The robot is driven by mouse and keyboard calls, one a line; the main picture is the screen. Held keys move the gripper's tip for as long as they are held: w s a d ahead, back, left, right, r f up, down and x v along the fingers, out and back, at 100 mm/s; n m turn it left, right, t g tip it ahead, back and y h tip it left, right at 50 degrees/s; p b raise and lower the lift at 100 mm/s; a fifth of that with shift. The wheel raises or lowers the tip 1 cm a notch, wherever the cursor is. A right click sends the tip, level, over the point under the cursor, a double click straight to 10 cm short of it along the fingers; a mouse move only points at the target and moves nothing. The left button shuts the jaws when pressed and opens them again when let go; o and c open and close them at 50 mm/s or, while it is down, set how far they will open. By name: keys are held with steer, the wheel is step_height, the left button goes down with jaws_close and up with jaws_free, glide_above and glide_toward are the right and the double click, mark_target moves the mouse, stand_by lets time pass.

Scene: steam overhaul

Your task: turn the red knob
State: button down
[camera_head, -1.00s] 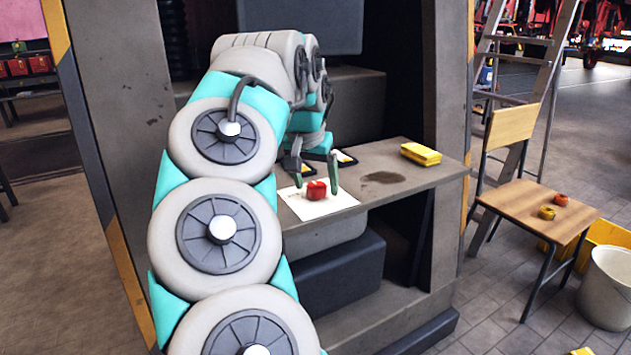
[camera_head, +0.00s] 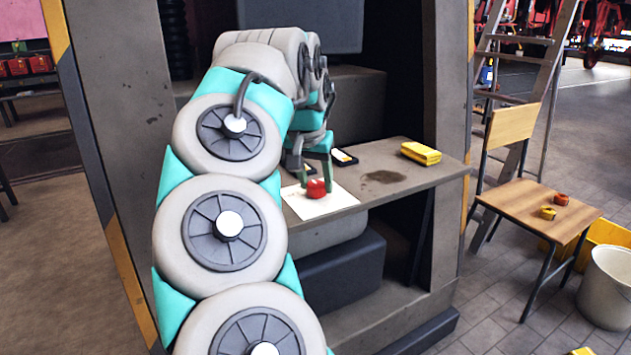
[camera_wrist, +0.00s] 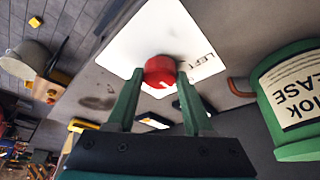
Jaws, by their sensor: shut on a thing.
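The red knob (camera_head: 316,189) stands on a white sheet (camera_head: 340,203) on the grey shelf. It also shows in the wrist view (camera_wrist: 160,70), with a small white mark on its side. My gripper (camera_head: 316,183) reaches down to it, with one green finger on either side. In the wrist view my gripper (camera_wrist: 161,78) has its fingertips against the knob's sides, shut on it. The sheet (camera_wrist: 135,40) carries printed letters, of which "LEFT" can be read. The knob's underside is hidden.
A yellow block (camera_head: 420,153) lies on the shelf (camera_head: 425,180) beside a dark stain. A green grease can (camera_wrist: 290,100) stands close to my gripper in the wrist view.

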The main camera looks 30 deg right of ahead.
steer(key=shift+f, duration=0.1)
steer(key=shift+f+n+t+y+b, duration=0.2)
steer(key=shift+n+t+y+b, duration=0.15)
steer(key=shift+n+b, duration=0.8)
steer(key=n+y+b, duration=0.1)
steer(key=n+b, duration=0.1)
steer(key=shift+n+t, duration=0.35)
steer(key=n+y+b, duration=0.1)
steer(key=n+b, duration=0.1)
steer(key=n, duration=0.1)
steer(key=shift+d+r+b, duration=0.1)
steer(key=shift+d+b, duration=0.05)
steer(key=shift+b, duration=0.25)
steer(key=shift+d+r+n+y+b, duration=0.15)
steer(key=shift+n+y+b, duration=0.65)
steer(key=shift+n, duration=1)
steer(key=shift+r, duration=0.1)
steer(key=shift+s, duration=0.1)
steer(key=shift+c, duration=1.5)
jaws_free()
